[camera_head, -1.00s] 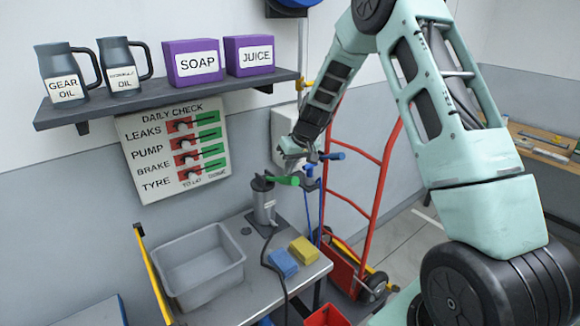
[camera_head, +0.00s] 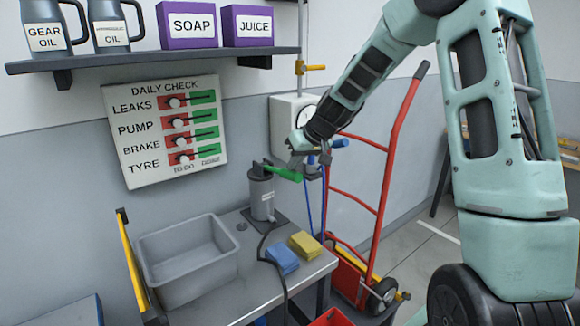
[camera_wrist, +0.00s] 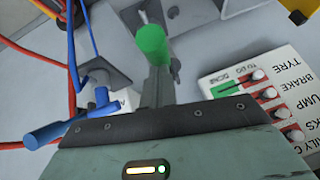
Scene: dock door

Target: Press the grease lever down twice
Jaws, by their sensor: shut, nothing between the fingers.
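The grease pump (camera_head: 262,197) is a grey cylinder on the metal bench. Its lever has a green handle (camera_head: 286,173) that points right and slopes slightly down at its outer end. The handle also shows end-on in the wrist view (camera_wrist: 152,45). My gripper (camera_head: 297,160) is shut and empty. It is just above the handle's outer part. I cannot tell whether it touches the handle. In the wrist view the gripper's body fills the lower middle, and the fingertips are hard to make out.
A blue-handled valve (camera_head: 337,143) is close to the right of my gripper, below a gauge box (camera_head: 290,122). A red hand truck (camera_head: 385,185) stands to the right. A grey basin (camera_head: 188,285), a blue sponge (camera_head: 282,260) and a yellow sponge (camera_head: 305,244) are on the bench. The checklist board (camera_head: 165,130) is left.

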